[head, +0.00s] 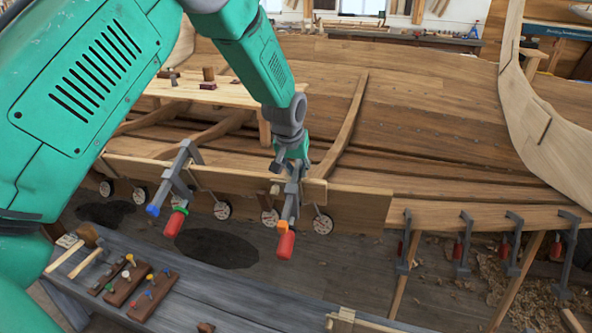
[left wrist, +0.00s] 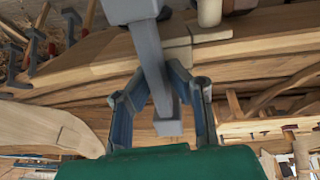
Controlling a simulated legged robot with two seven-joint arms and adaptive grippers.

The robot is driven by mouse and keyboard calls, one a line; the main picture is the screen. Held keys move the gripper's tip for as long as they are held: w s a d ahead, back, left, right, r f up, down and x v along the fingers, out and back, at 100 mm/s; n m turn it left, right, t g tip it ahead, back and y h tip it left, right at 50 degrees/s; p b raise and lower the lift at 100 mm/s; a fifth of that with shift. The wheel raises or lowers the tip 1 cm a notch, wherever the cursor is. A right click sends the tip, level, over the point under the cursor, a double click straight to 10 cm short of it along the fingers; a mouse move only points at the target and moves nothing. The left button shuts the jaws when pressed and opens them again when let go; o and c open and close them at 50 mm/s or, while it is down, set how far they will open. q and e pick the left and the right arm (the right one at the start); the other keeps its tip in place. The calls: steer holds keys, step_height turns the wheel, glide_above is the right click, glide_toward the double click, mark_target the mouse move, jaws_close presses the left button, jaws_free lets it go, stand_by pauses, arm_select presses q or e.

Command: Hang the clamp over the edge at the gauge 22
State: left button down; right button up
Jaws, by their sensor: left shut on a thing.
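My left gripper (head: 290,170) is shut on a grey clamp (head: 291,200) with an orange collar and a red handle at its lower end. The clamp stands roughly upright at the plank edge (head: 240,181), handle down, close to two round gauges (head: 323,224). I cannot tell whether its upper jaw rests on the edge. In the left wrist view the clamp's grey bar (left wrist: 152,62) runs between the gripper's fingers (left wrist: 163,85). The gauge numbers are too small to read. My right gripper is not in view.
Another clamp (head: 178,180), with a blue tip and a red-and-green handle, hangs on the edge to the left. Several grey clamps (head: 461,245) hang along the right. A grey bench (head: 215,290) with small tool boards (head: 150,292) stands in front. A curved rib (head: 345,130) rises behind.

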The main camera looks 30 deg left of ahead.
arm_select(q)
steer(key=shift+f, duration=0.15)
steer(key=shift+s+a+f, duration=0.1)
steer(key=shift+a, duration=0.05)
steer(key=c, duration=1.6)
jaws_free()
steer(key=shift+o, duration=0.7)
steer(key=shift+s, duration=0.15)
steer(key=shift+r, duration=0.35)
steer(key=v, duration=1.1)
steer(key=shift+r, duration=0.1)
